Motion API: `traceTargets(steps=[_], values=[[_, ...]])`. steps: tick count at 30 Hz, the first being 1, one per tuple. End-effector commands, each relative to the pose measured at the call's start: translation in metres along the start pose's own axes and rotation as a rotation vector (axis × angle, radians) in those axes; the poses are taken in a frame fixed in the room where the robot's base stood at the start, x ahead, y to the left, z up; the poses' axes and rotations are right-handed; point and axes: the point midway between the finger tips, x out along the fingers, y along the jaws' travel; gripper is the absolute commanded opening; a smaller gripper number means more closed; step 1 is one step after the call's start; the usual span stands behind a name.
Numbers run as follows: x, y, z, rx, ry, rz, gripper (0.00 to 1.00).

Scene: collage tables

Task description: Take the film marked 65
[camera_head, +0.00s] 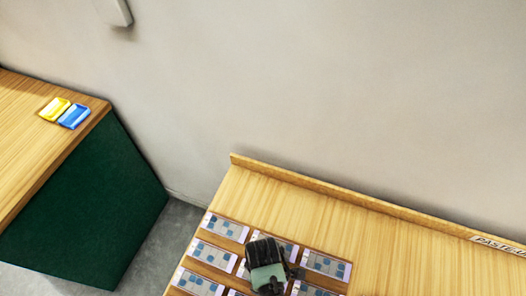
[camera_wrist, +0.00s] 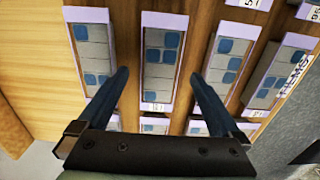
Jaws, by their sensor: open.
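Several films lie in rows on the wooden table (camera_head: 330,225), each a pale-framed strip with grey and blue squares. In the wrist view, one film (camera_wrist: 163,50) lies between my fingers, with others to its left (camera_wrist: 91,50) and right (camera_wrist: 232,55). Small white number labels sit at the strips' ends, but I cannot surely read a 65 on any. My gripper (camera_wrist: 158,75) is open and empty, its two dark blue fingers apart over the films. In the head view my gripper (camera_head: 268,278) hides part of the middle films.
A gap of grey floor separates the tables. A low ledge (camera_head: 340,195) runs along the wall. The right table's far part is clear.

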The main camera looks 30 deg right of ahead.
Motion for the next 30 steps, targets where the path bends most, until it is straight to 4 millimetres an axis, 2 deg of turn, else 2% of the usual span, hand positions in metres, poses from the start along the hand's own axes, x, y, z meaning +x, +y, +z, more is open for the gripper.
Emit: traceTargets(steps=[10,24,25,30], values=[[0.0061,0.0001,0.0003,0.000,0.000,0.001,0.98],[0.0058,0.0000,0.0004,0.000,0.000,0.000,0.14],[0.0057,0.0000,0.0003,0.000,0.000,0.000,0.11],[0.0057,0.0000,0.0003,0.000,0.000,0.000,0.11]])
